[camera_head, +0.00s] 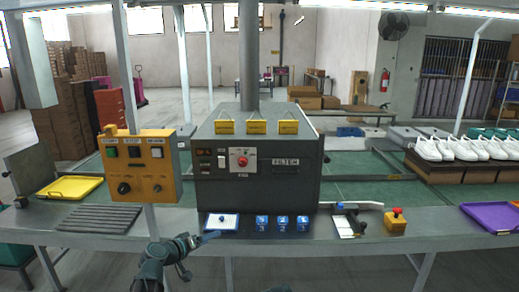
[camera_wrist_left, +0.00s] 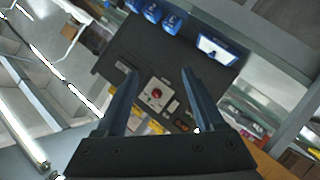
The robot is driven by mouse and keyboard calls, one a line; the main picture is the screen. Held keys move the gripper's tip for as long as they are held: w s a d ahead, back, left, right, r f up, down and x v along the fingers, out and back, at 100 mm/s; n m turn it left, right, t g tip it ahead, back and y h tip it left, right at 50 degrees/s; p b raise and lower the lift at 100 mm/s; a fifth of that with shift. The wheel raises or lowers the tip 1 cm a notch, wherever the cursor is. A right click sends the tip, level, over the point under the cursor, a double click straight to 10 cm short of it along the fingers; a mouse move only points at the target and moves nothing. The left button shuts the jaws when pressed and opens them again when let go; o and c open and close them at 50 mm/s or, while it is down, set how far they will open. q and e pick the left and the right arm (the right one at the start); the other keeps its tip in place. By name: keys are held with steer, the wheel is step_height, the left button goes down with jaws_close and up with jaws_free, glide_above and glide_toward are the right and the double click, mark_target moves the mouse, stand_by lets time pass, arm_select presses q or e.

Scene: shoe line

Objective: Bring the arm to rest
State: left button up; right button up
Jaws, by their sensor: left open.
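My left arm (camera_head: 165,258) comes in at the bottom, left of centre. My left gripper (camera_head: 208,237) is at the front edge of the bench, just below a blue-and-white tray (camera_head: 222,222). In the left wrist view my left gripper (camera_wrist_left: 160,72) shows two dark fingers spread apart with nothing between them. Beyond them is the dark machine with a red button (camera_wrist_left: 157,93). My right gripper is not in view.
A dark grey machine (camera_head: 256,180) and a yellow control box (camera_head: 138,167) stand on the bench (camera_head: 130,238). Several blue blocks (camera_head: 282,223), an emergency-stop box (camera_head: 396,220), a yellow tray (camera_head: 70,188) and a purple tray (camera_head: 495,216) are also there. White shoes (camera_head: 470,149) stand at the right.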

arm_select(q)
steer(key=s+d+f+m+g, duration=0.3)
steer(key=s+d+f+g, duration=0.2)
steer(key=s+d, duration=0.4)
steer(key=s+d+f+m+g+y+p, duration=0.1)
steer(key=s+f+g+y, duration=0.1)
steer(key=s, duration=0.8)
steer(key=s+d+f+m+g+y+p, duration=0.2)
steer(key=s+g+y, duration=0.3)
steer(key=s, duration=0.6)
steer(key=shift+f+m+y, duration=0.3)
steer(key=shift+f+y, duration=0.3)
steer(key=shift+d, duration=0.1)
